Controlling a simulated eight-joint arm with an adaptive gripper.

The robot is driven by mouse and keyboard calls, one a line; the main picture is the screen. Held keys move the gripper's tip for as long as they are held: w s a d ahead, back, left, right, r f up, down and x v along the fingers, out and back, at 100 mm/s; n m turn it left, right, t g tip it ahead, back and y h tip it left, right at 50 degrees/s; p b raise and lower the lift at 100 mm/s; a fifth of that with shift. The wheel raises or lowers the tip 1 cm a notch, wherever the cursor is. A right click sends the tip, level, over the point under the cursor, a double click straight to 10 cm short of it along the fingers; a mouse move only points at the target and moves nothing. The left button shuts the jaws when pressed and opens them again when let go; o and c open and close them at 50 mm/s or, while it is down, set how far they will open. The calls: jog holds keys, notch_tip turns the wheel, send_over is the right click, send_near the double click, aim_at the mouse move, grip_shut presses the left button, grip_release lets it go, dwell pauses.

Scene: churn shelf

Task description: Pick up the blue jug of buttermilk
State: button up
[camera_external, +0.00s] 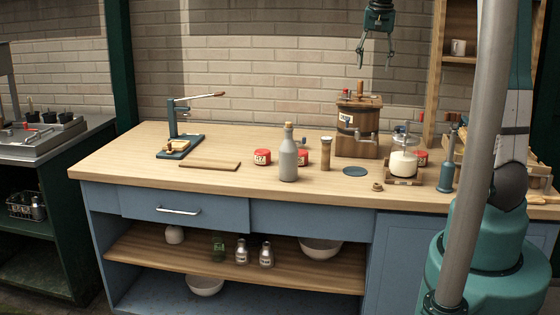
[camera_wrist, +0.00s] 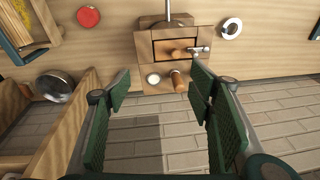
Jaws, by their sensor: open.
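My gripper (camera_external: 375,62) hangs high in front of the brick wall, above the back of the bench, with its fingers apart and nothing between them. In the wrist view my gripper (camera_wrist: 160,88) spreads its green pads below the wooden churn. I cannot tell which vessel is the blue jug of buttermilk. A grey-blue bottle (camera_external: 288,160) with a stopper stands upright near the front middle of the bench. A slim blue vessel or tool (camera_external: 446,173) stands upright farther right. Both are well below my gripper and apart from it.
The wooden churn (camera_external: 358,145) stands below my gripper and also shows in the wrist view (camera_wrist: 180,22). Red tins (camera_external: 262,157), a glass jar (camera_external: 404,162) and a lever press (camera_external: 178,138) stand on the bench. A shelf (camera_external: 460,60) rises right.

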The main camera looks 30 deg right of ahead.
jog(key=w+d+f+m+g+p, duration=0.15)
jog(key=d+f, duration=0.25)
jog(key=d, duration=0.4)
jog(key=w+d+f+m+y+p, duration=0.1)
jog(key=w+d+f+m, duration=0.15)
jog(key=d, duration=0.65)
jog(key=w+d+f+m+g+p, duration=0.1)
jog(key=d+f, duration=0.3)
jog(key=d, duration=0.4)
notch_tip(320, 180, down, 15)
jog(key=shift+s, duration=0.15)
jog(key=shift+d+f, duration=0.1)
jog(key=shift+f, duration=1.25)
jog(key=shift+s+f, duration=0.1)
jog(key=shift+f, duration=2.5)
